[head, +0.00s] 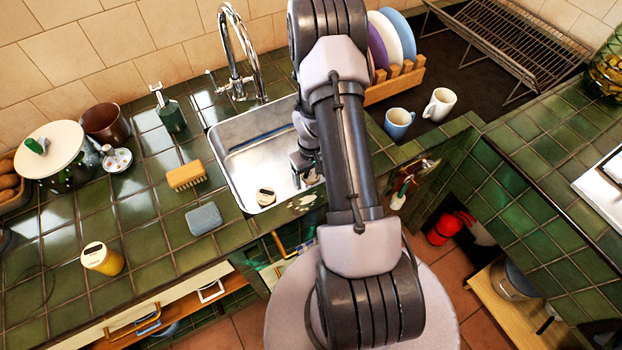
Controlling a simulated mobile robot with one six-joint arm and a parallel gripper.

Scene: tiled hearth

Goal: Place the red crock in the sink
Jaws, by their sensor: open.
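A reddish-brown round pot (106,124), the only crock-like red vessel I see, stands at the back left of the green tiled counter, partly behind a white round lid or board. The steel sink (232,172) is in the middle of the counter. A small round object with a pale top (265,197) lies on its floor near the front; its side colour is hard to make out. My gripper (303,168) is over the right side of the sink, partly hidden by my arm. It is open, with nothing visible in it, and far from the pot.
A chrome tap (237,60) rises behind the sink. A soap bottle (171,112), brush (187,176), blue-grey sponge (204,219) and yellow jar (102,259) stand left of it. Two mugs (399,123) and a plate rack (398,80) are to the right. Counter between jar and brush is clear.

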